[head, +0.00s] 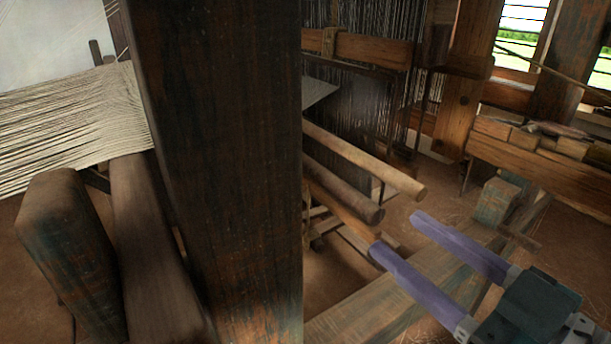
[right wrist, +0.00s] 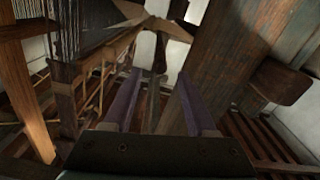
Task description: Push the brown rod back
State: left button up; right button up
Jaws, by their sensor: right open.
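Several rods stick out from behind the dark post in the head view. The brown rod (head: 343,189) is the darker one, below a paler tan rod (head: 366,161) and above an orange-brown bar (head: 342,211). The brown rod's round end points toward my right gripper (head: 395,234). This gripper has two purple fingers, spread apart with nothing between them. Its fingertips appear just short of the rod's end; I cannot tell the exact gap. The open fingers also show in the right wrist view (right wrist: 158,76). The rod's far end is hidden. My left gripper is not in view.
A thick dark post (head: 220,170) fills the middle of the head view. White warp threads (head: 70,125) stretch at the left. A wooden beam (head: 400,280) runs below my right gripper. A bench with wooden blocks (head: 550,160) stands at the right.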

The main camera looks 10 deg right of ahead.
aim_at(378, 217)
jog(key=x, duration=0.8)
jog(key=shift+w, duration=0.1)
grip_shut()
dwell(1.2)
